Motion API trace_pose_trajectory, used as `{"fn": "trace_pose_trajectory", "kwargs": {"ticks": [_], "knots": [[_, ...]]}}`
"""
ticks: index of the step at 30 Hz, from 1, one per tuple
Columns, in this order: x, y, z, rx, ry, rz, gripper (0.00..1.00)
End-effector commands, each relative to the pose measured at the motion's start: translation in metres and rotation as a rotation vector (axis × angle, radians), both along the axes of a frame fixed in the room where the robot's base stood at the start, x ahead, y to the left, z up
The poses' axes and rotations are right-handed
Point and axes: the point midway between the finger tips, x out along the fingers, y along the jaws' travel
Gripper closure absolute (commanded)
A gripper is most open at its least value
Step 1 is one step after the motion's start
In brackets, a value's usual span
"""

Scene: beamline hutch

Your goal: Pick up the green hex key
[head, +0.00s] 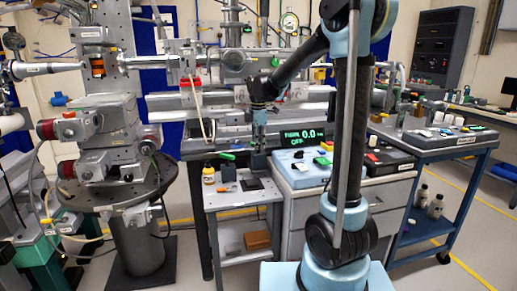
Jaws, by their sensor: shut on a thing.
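My gripper (258,162) points straight down over the small grey side table in the head view. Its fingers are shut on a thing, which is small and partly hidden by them. A bright green bar (227,156), which looks like the green hex key, shows just left of the fingers at about their height, slightly tilted. It appears to reach toward the fingers, but the contact is too small to see clearly.
The small side table (235,203) holds a yellow-capped jar (208,175), an orange piece (222,189) and a dark square (252,184). A blue-topped cabinet (290,178) with a display (303,137) stands close right. A round pedestal (135,190) stands left.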

Motion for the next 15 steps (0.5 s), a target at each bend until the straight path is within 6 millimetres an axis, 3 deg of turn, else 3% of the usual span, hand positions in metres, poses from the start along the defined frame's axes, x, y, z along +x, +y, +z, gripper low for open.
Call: {"fn": "trace_pose_trajectory", "kwargs": {"ticks": [8,15], "knots": [[0.000,0.000,0.007,0.000,0.000,0.000,1.00],[0.000,0.000,0.044,0.000,0.000,0.000,1.00]]}}
